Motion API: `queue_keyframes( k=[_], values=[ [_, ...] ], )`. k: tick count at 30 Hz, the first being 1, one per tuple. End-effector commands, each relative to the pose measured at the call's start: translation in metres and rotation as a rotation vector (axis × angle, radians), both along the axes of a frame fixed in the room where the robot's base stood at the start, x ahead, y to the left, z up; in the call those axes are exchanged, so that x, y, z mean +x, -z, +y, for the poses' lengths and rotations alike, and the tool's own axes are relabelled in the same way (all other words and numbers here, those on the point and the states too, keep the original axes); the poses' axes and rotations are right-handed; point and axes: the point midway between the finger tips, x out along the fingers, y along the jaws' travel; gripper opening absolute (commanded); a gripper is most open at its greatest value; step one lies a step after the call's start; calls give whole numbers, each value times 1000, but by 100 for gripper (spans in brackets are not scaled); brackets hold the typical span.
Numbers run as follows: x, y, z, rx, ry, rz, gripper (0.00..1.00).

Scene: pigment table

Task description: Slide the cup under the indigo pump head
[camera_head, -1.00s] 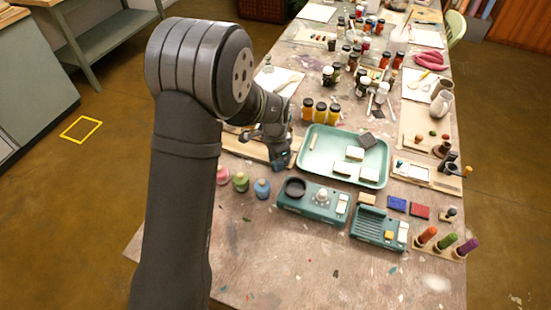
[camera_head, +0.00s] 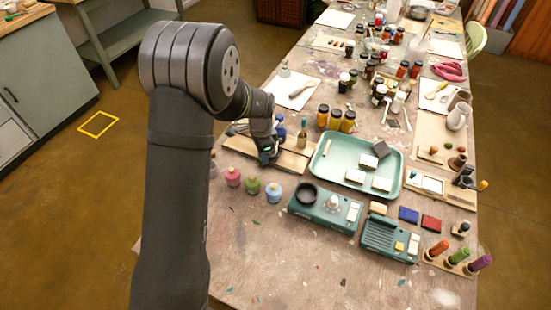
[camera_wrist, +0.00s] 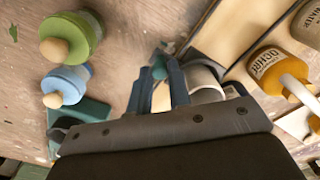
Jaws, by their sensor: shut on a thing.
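My gripper (camera_head: 268,158) is low over a pale wooden board left of the green tray. In the wrist view its fingertips (camera_wrist: 159,70) are closed together with a small teal piece between them. A whitish cup (camera_wrist: 206,82) stands against the right finger, partly hidden by it; I cannot tell whether the teal piece belongs to it. In the head view the gripper hides the cup. I cannot make out which pump head is indigo.
The tray (camera_head: 330,180) lies right of the board (camera_head: 240,146). Yellow ochre jars (camera_head: 335,118) stand behind it; one ochre bottle (camera_wrist: 268,64) is close in the wrist view. Pink (camera_head: 232,177), green (camera_head: 252,186) and blue (camera_head: 273,193) stoppered bottles stand in front. The table's front left is clear.

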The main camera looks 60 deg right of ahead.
Motion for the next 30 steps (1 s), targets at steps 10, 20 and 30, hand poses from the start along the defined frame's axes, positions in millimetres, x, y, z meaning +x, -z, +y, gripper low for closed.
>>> queue_keyframes(
  k=[10,20,30],
  values=[
    [1,0,0,-1,1,1,26],
    [1,0,0,-1,1,1,39],
    [1,-45,-1,-6,1,-1,39]
  ],
)
